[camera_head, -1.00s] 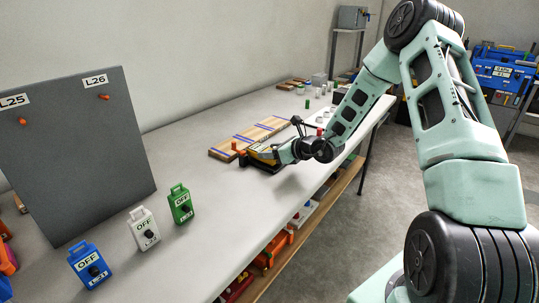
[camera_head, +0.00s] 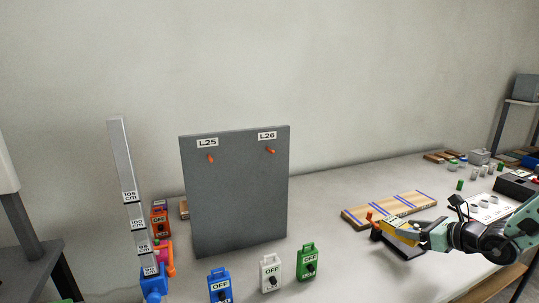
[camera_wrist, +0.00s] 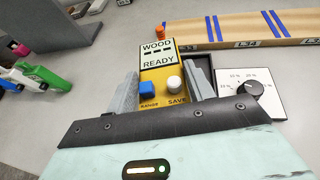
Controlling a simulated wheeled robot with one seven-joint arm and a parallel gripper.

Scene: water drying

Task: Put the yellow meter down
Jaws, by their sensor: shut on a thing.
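The yellow meter (camera_head: 402,232) is in my gripper (camera_head: 418,236) at the right of the head view. In the wrist view the meter (camera_wrist: 164,80) shows a display reading WOOD and READY, a blue RANGE button and a white SAVE knob. My gripper's two grey fingers (camera_wrist: 160,95) are shut on it, one on each side. A dark tray or base (camera_head: 402,250) lies on the table under and beside the meter. Whether the meter touches it I cannot tell.
A wooden board with blue stripes (camera_head: 388,209) lies just behind the meter. A white panel with a black dial (camera_wrist: 252,92) is at its right. Blue (camera_head: 220,287), white (camera_head: 270,274) and green (camera_head: 307,262) OFF boxes stand left, before a grey panel (camera_head: 238,190). Table between is clear.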

